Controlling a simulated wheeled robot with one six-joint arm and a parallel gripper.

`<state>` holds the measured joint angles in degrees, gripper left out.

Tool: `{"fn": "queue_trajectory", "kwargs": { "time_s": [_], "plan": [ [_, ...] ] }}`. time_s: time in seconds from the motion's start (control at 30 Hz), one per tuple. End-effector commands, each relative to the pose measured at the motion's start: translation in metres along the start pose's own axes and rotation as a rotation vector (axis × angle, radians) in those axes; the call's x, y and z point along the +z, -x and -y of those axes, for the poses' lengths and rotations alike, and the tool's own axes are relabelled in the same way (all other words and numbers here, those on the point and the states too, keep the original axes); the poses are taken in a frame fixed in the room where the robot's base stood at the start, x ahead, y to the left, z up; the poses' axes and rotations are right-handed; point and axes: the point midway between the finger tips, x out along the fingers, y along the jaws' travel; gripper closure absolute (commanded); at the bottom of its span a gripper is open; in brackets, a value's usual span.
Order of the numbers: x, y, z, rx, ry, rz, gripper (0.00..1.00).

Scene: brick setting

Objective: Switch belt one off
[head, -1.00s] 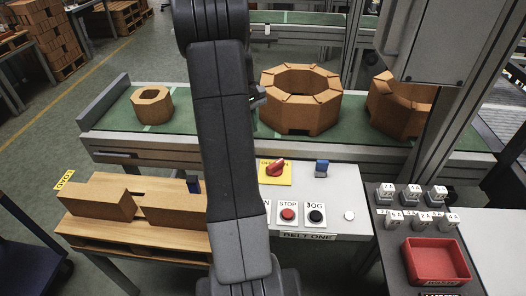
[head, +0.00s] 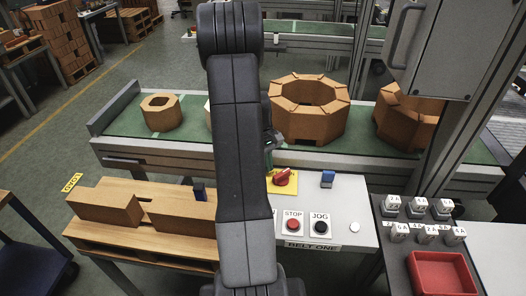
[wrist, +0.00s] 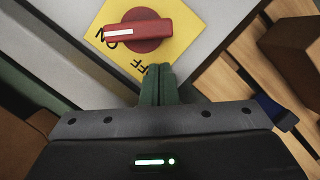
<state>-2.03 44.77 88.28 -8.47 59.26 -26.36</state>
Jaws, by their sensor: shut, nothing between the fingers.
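The red rotary switch (head: 284,178) sits on a yellow plate (head: 272,188) on the white BELT ONE panel (head: 350,205). In the wrist view the switch knob (wrist: 150,30) lies nearly level, its white mark pointing left beside the letters ON. Part of the word OFF (wrist: 138,66) shows below the knob. My gripper (wrist: 159,72) is shut and empty, its green fingertips over the plate's lower corner, just below the knob in the wrist view and apart from it. In the head view my arm hides most of the gripper and the plate's left part.
Brick rings stand on the green belt (head: 365,150) behind. A wooden pallet (head: 140,235) with bricks lies left, a red tray (head: 442,272) right.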

Motion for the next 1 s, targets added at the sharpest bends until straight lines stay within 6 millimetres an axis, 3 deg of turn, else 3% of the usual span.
{"fn": "queue_trajectory", "kwargs": {
  "time_s": [0.23, 1.0],
  "plan": [
    [0.018, -0.004, 0.0, 0.001, 0.0, 0.0, 1.0],
    [0.02, -0.005, 0.002, 0.016, 0.065, 0.0, 1.0]
  ]
}}
